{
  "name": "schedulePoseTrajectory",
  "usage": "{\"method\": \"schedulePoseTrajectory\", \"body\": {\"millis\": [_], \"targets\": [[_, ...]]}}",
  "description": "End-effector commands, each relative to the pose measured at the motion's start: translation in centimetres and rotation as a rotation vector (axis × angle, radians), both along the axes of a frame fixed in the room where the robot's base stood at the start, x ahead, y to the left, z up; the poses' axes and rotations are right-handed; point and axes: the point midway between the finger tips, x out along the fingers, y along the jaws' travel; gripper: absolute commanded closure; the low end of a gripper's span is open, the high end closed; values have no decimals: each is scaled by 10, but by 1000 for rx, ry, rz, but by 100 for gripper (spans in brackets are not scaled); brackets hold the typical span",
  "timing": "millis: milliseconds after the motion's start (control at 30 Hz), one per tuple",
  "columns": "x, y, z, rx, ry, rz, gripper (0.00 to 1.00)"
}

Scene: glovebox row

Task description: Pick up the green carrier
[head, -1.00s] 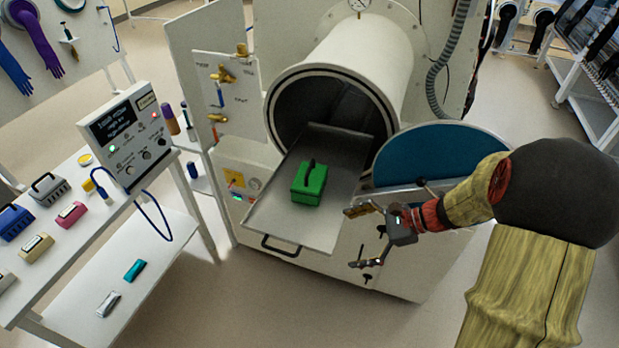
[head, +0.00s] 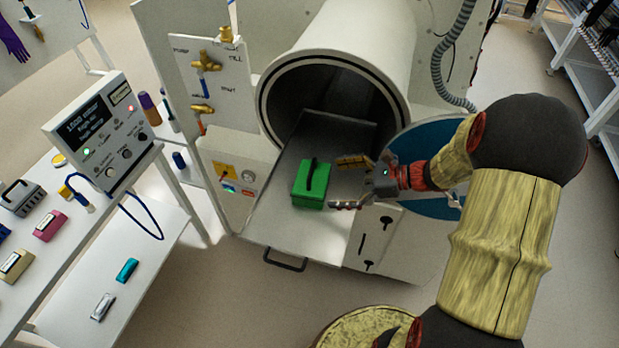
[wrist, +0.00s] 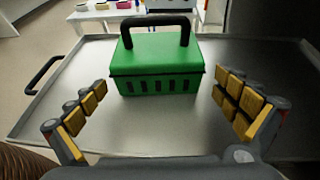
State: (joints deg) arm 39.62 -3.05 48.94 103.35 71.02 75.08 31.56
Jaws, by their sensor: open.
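The green carrier (head: 307,190) is a small box with a black handle on top. It stands upright on the pulled-out metal tray (head: 268,222) in front of the round chamber opening. My gripper (head: 343,182) is open and empty, just right of the carrier and over the tray in the head view. In the wrist view the carrier (wrist: 158,72) is ahead, centred between the spread fingers of my gripper (wrist: 160,112) and a little beyond their tips. No finger appears to touch it.
The chamber (head: 345,75) opens behind the tray, with a blue round door (head: 435,145) at its right. Valves sit on a panel (head: 205,75) at the left. A white bench (head: 75,215) at far left holds a control box (head: 108,130) and other carriers.

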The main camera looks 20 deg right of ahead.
Motion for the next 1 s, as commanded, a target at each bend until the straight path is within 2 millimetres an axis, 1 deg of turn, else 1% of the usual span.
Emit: {"method": "schedulePoseTrajectory", "body": {"millis": [100, 267, 400, 533, 667, 867, 1000], "targets": [[6, 12, -6, 1, 1, 5, 0], [13, 24, -12, -1, 1, 4, 0], [22, 42, -18, -1, 0, 6, 0], [29, 55, -24, 0, 0, 5, 0], [33, 59, -26, -1, 0, 2, 0], [33, 59, -25, -1, 0, 1, 0], [33, 59, -25, -1, 0, 2, 8]]}}
